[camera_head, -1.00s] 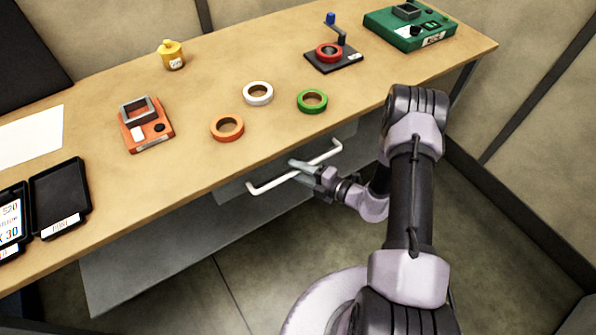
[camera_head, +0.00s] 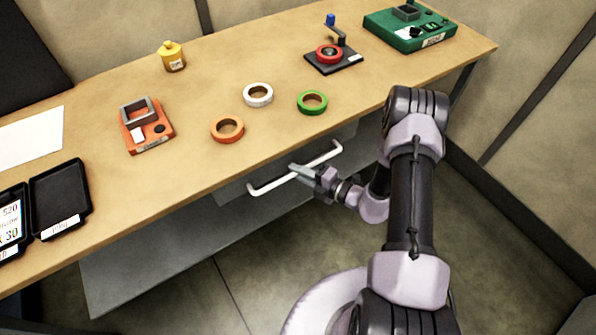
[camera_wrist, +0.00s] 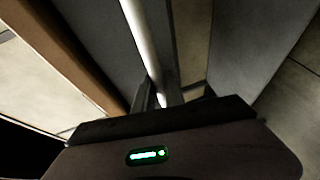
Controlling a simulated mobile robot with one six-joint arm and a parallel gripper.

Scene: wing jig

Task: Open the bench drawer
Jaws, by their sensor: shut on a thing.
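The bench drawer (camera_head: 232,190) is a grey box under the front edge of the wooden bench top, with a long white bar handle (camera_head: 268,187) on its front. The drawer looks shut or nearly so; the bench top hides most of it. My gripper (camera_head: 296,168) is at the middle of the handle, its fingers shut on the bar. In the wrist view the white handle (camera_wrist: 140,38) runs down between the two fingers (camera_wrist: 157,95).
On the bench top (camera_head: 190,175) are an orange ring (camera_head: 227,137), a white ring (camera_head: 258,102), a green ring (camera_head: 324,106) and several devices. A grey lower shelf (camera_head: 150,265) lies below the drawer. Open floor (camera_head: 255,275) is in front.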

